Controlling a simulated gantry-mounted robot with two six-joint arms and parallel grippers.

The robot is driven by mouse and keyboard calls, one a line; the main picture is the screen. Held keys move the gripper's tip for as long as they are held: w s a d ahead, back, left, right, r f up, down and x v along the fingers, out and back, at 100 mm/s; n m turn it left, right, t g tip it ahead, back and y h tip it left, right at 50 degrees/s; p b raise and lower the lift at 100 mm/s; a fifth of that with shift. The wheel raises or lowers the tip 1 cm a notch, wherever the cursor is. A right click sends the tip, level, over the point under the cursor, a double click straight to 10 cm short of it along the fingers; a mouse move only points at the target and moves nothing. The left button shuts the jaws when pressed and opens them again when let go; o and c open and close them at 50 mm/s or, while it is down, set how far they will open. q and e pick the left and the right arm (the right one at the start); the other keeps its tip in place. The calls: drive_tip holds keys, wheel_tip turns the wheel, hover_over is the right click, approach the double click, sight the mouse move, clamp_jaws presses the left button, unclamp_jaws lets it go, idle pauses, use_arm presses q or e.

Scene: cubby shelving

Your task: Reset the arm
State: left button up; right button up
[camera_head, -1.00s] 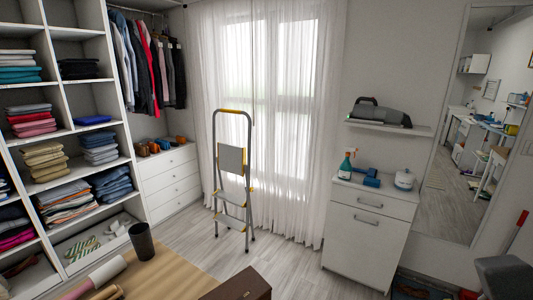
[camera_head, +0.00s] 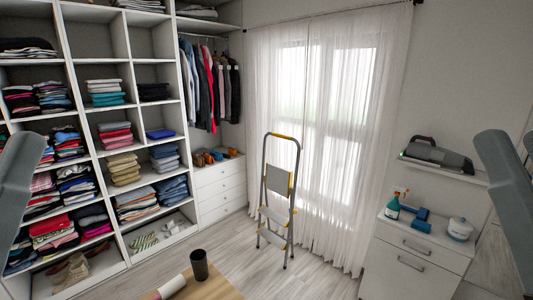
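Grey links of my own arms show at the left and right edges of the head view. My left arm (camera_head: 20,185) rises from the lower left edge in front of the shelving. My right arm (camera_head: 503,180) stands at the right edge, in front of the wall and beside the white cabinet. Neither gripper is in the picture, so their fingers and anything in them are hidden from me.
Cubby shelving (camera_head: 131,145) with folded clothes fills the left. A stepladder (camera_head: 279,195) stands before the curtained window (camera_head: 325,110). A wooden table (camera_head: 210,287) with a dark cup (camera_head: 200,265) is at the bottom. A white cabinet (camera_head: 405,258) stands right. Floor around the ladder is clear.

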use_arm(q)
wheel_tip(320, 180, up, 19)
drive_tip(key=p, duration=1.5)
use_arm(e)
wheel_tip(320, 180, up, 19)
